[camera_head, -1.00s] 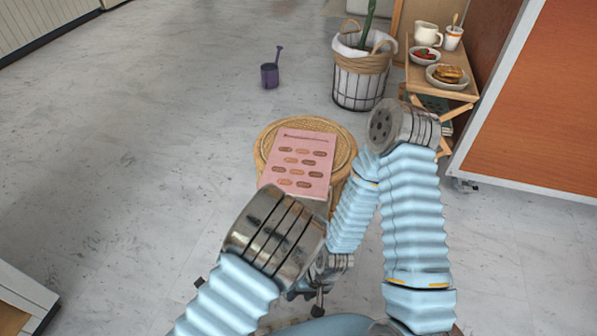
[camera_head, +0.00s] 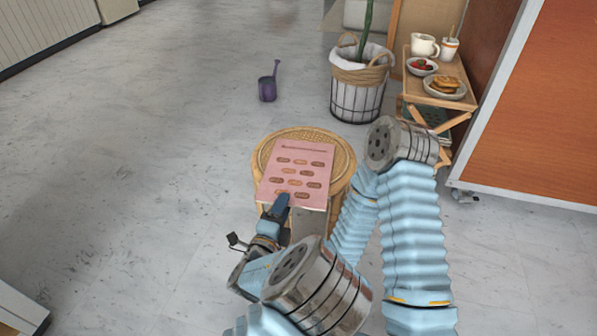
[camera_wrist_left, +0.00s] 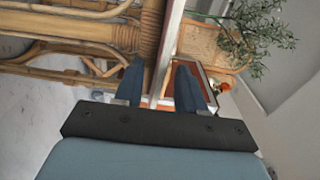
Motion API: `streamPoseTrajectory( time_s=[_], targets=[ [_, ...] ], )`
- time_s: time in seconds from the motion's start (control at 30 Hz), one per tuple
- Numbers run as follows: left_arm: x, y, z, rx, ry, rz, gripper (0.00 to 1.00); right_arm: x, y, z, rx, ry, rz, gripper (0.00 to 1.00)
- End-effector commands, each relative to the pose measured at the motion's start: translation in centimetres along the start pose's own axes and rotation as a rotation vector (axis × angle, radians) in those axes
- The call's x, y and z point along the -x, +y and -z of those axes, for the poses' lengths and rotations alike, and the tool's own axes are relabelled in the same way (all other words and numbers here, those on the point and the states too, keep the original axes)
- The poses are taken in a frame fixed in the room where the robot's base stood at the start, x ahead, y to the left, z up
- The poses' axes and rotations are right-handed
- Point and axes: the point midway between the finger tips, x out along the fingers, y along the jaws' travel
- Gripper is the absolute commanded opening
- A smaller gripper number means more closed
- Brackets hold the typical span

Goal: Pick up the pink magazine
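The pink magazine (camera_head: 300,168) lies flat on a round rattan stool (camera_head: 343,155), its front edge reaching the stool's near rim. My left gripper (camera_head: 281,206) is at that front edge, with one dark blue finger showing over it. In the left wrist view the two fingers (camera_wrist_left: 160,86) stand apart, with the magazine's thin edge (camera_wrist_left: 168,45) seen edge-on between them. Gaps show beside the edge, so the gripper is open around it. My right arm is folded at the right; its gripper is not in view.
A purple watering can (camera_head: 268,88) stands on the floor behind the stool. A plant basket (camera_head: 358,92) and a wooden side table (camera_head: 437,92) with food and cups stand at back right. An orange panel (camera_head: 545,110) is far right. The floor at left is clear.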

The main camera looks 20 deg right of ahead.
Motion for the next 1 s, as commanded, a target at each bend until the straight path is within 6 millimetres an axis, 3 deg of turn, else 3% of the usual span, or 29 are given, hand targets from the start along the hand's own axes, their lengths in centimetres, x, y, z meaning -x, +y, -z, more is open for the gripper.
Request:
streamPoseTrajectory(
  time_s=[0.13, 0.37, 0.63, 1.0],
  targets=[
    [-1.8, 0.0, 0.0, 0.0, -0.001, 0.001, 0.39, -0.2, 0.1, 0.0, 0.0, 0.0, 0.0, 0.43],
    [-2.0, 0.0, 0.0, 0.0, -0.001, 0.0, 0.39, -0.1, 0.1, 0.0, 0.0, 0.001, 0.0, 0.43],
    [-2.0, 0.0, 0.0, 0.001, -0.001, 0.0, 0.01, -0.1, 0.1, 0.0, 0.0, 0.0, 0.0, 0.43],
    [-2.0, -0.1, 0.0, 0.001, -0.001, 0.002, 0.0, -0.1, 0.1, 0.0, 0.0, 0.0, 0.0, 0.43]
  ],
)
